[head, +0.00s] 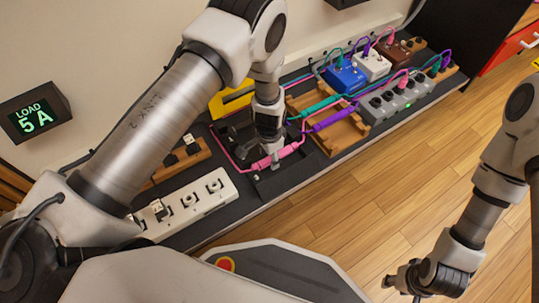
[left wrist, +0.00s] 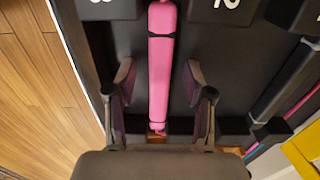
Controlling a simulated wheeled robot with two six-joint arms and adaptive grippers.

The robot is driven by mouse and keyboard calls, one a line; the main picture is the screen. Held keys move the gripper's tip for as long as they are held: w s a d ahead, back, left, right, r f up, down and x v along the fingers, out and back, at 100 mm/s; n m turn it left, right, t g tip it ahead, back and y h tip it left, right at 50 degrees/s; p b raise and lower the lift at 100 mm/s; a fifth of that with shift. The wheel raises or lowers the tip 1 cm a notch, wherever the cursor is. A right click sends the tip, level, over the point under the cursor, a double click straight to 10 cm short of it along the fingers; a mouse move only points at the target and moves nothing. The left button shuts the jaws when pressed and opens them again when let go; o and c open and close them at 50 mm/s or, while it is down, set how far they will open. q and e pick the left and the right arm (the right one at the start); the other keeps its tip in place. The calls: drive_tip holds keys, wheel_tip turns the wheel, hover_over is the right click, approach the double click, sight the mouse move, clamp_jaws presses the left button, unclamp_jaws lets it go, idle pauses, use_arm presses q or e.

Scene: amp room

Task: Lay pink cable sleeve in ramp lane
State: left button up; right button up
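The pink cable sleeve (head: 286,152) lies on the dark pedalboard, on a pink cable, left of the wooden ramp (head: 345,132). Teal (head: 322,106) and purple (head: 333,116) sleeves lie on the ramp. My left gripper (head: 270,165) points down over the pink sleeve. In the left wrist view the pink sleeve (left wrist: 161,65) runs lengthwise between the open fingers of my left gripper (left wrist: 159,80), with a gap on each side. My right gripper (head: 402,288) hangs low over the wooden floor, away from the board; its fingers look spread and empty.
A white power strip (head: 190,203) lies left of the sleeve. Blue (head: 345,79), white (head: 372,66) and brown pedals stand beyond the ramp, with a grey switch box (head: 395,100) in front. A yellow part (head: 230,100) stands behind my left gripper. A load display (head: 34,115) reads 5 A.

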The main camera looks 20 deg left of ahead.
use_arm(q)
wheel_tip(320, 180, up, 12)
idle(0.5)
idle(0.5)
